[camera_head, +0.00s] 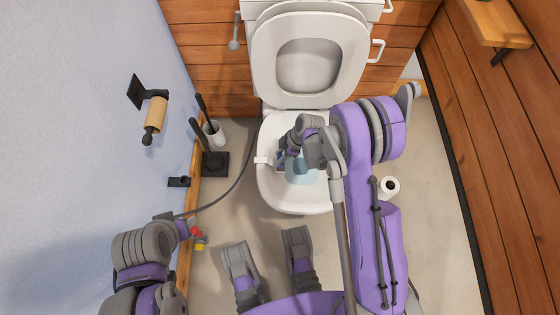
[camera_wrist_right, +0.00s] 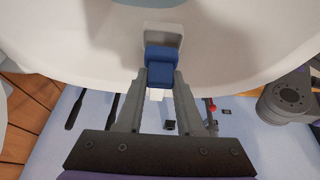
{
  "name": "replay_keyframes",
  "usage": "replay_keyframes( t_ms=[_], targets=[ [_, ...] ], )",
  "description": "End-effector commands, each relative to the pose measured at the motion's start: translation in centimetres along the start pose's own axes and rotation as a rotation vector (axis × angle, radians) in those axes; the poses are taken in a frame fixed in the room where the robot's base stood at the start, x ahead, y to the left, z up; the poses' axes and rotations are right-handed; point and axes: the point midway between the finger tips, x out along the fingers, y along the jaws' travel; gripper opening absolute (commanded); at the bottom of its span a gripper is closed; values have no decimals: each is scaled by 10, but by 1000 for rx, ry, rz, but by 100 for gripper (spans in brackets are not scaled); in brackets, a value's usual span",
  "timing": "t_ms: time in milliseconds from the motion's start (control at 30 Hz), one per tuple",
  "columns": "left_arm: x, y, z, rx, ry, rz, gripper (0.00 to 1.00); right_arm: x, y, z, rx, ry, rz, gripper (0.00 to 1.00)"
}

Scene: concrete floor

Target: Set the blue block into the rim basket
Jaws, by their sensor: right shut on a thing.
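The blue block (camera_wrist_right: 161,65) is between the fingertips of my right gripper (camera_wrist_right: 160,78), which is shut on it. In the head view the right gripper (camera_head: 286,160) is over the left side of the toilet bowl, and the block (camera_head: 281,159) is partly hidden by it. The rim basket (camera_wrist_right: 164,34) is a small pale open box at the bowl rim, close beyond the block in the wrist view. In the head view a white part of it (camera_head: 262,160) shows at the left rim. Whether block and basket touch is unclear. My left gripper (camera_head: 166,217) is low at the left; its fingers are unclear.
The toilet (camera_head: 296,204) has its lid (camera_head: 310,60) raised. A toilet brush holder (camera_head: 215,160) stands left of it, and a paper roll (camera_head: 389,188) stands on the floor at the right. A hose (camera_head: 235,185) runs along the left. Red and yellow parts (camera_head: 198,238) are near the left arm.

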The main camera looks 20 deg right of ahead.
Motion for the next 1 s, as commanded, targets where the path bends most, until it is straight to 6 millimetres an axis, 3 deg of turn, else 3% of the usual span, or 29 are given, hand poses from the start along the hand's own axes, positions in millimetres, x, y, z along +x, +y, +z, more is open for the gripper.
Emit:
replay_keyframes(
  t_ms=[333,733,767,900,1000],
  targets=[
    [12,0,3,0,-3,0,50,36,0,15,1,0,1,0],
    [16,0,4,0,-4,0,50,42,0,18,1,0,1,0],
    [17,0,4,0,-4,0,50,42,0,18,1,0,1,38],
    [16,0,4,0,-4,0,50,41,0,17,1,-1,1,63],
    [16,0,4,0,-4,0,50,41,0,17,1,-1,1,66]
  ],
)
